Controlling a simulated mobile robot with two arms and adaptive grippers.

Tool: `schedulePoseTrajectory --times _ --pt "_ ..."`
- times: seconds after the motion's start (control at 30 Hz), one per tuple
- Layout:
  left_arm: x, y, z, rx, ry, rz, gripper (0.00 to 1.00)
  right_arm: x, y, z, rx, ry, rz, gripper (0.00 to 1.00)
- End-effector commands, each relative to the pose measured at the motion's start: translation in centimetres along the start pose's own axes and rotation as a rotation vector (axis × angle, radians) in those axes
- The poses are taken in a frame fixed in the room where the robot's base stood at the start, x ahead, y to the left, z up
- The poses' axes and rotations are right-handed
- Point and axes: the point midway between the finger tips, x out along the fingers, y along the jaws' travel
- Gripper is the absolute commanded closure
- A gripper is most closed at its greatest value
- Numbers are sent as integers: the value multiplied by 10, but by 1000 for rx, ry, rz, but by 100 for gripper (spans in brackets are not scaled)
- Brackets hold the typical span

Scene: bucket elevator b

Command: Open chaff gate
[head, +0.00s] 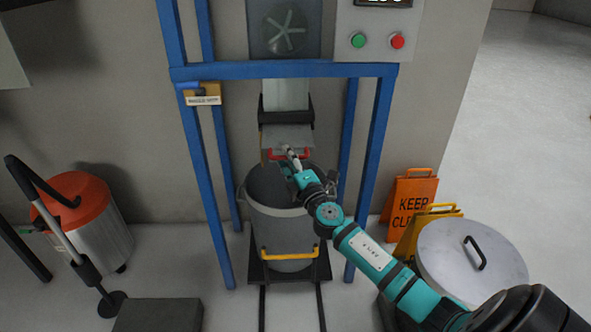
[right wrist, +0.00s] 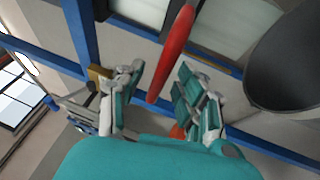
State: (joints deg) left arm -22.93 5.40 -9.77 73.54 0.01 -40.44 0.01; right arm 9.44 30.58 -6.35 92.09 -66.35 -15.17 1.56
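The chaff gate (head: 287,137) is a grey plate below a chute, with a red handle (head: 304,154) on its lower front edge. My right gripper (head: 287,158) reaches up to this handle from the lower right. In the right wrist view the red handle (right wrist: 172,55) appears between the two spread fingers of my right gripper (right wrist: 160,85), with gaps on both sides. The fingers are open and not closed on it. Part of the handle is hidden behind the gripper in the head view. My left gripper is not in view.
A grey bucket (head: 282,225) with a yellow handle stands under the gate, inside a blue frame (head: 202,165). A control box (head: 376,28) has green and red buttons. Warning signs (head: 410,195) and a lidded drum (head: 470,262) stand right; a red-topped vacuum (head: 80,215) stands left.

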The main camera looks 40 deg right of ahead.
Motion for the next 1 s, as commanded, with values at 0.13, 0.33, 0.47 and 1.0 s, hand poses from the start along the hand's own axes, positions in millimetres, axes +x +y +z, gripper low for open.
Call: schedulePoseTrajectory --times 0.13,0.33,0.47,1.0 --pt "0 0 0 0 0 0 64 -27 -1 0 0 1 -4 64" --pt "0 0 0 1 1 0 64 -71 -2 0 4 0 -4 64" --pt "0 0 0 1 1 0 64 -94 -1 0 4 -2 -3 64" --pt "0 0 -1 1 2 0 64 -113 0 0 1 -1 0 64"
